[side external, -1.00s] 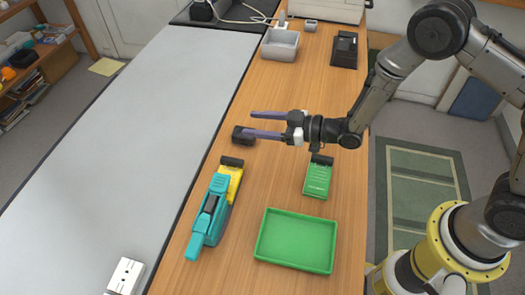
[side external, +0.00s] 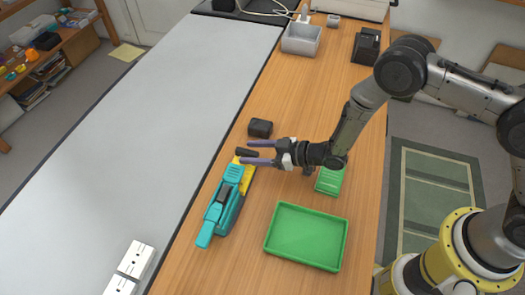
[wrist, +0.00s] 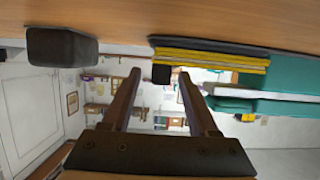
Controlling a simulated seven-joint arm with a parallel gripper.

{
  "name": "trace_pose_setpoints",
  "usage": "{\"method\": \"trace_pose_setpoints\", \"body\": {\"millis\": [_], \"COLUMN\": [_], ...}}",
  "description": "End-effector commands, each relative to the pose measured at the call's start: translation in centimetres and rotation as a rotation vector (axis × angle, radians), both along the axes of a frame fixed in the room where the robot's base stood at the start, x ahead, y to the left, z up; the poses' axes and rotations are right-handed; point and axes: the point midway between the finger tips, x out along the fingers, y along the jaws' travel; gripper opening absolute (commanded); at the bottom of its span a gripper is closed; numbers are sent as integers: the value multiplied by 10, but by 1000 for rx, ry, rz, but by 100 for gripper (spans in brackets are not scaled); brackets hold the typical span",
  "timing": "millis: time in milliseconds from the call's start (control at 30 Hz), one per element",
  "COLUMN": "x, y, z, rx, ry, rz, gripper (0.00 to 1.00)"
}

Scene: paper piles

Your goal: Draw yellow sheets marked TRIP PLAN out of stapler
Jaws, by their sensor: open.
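The teal stapler (side external: 213,216) lies on the wooden strip of the table. The yellow sheets (side external: 246,180) stick out of its far end, with a black piece (side external: 247,153) at their outer end. In the wrist view the sheets show as a yellow layered edge (wrist: 212,60) beside the teal stapler body (wrist: 285,82). No marking can be read on them. My gripper (side external: 250,151) is open and level, its two purple fingers pointing left on either side of the black piece in the picture. In the wrist view the black piece appears between the fingertips (wrist: 158,74); contact cannot be told.
A dark block (side external: 260,128) stands just beyond my gripper. A green stack (side external: 330,181) lies partly hidden below my wrist. An empty green tray (side external: 270,243) is at the near right. A grey bin (side external: 301,40) is far back. The white surface at left is mostly clear.

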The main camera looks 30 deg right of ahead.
Motion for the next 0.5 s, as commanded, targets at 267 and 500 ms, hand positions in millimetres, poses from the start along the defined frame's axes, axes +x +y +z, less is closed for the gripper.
{"method": "trace_pose_setpoints", "body": {"millis": [267,500], "x": [2,2], "y": [2,2], "z": [0,0], "rx": [1,1], "ry": [-2,-2], "rz": [-1,-1], "gripper": [60,24]}}
